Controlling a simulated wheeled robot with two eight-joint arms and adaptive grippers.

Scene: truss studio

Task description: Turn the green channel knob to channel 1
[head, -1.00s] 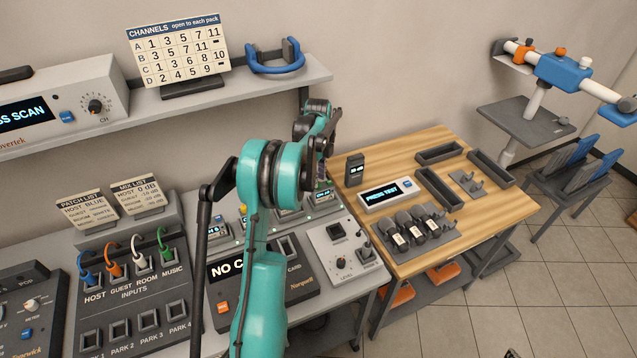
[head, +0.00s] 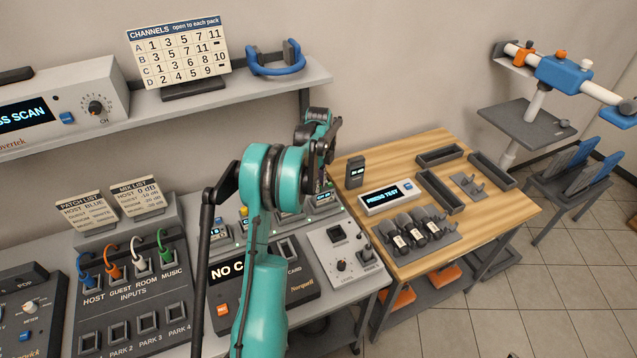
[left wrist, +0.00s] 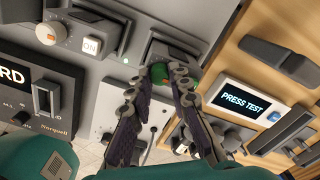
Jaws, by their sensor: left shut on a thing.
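The green channel knob (left wrist: 158,74) shows in the left wrist view, on the front of a grey unit at the top middle. My left gripper (left wrist: 168,72) has its two dark fingers closed around the knob from both sides. The fingertips hide part of it, and I cannot read the knob's setting. In the head view my left gripper (head: 321,172) reaches down at the right end of the row of small units, and my teal arm hides much of that spot. A small lit display (head: 324,196) shows there, too small to read surely. My right gripper is not in view.
The wooden table (head: 480,230) at the right holds a PRESS TEST box (head: 383,197) and several trays. The channels card (head: 180,50) stands on the shelf.

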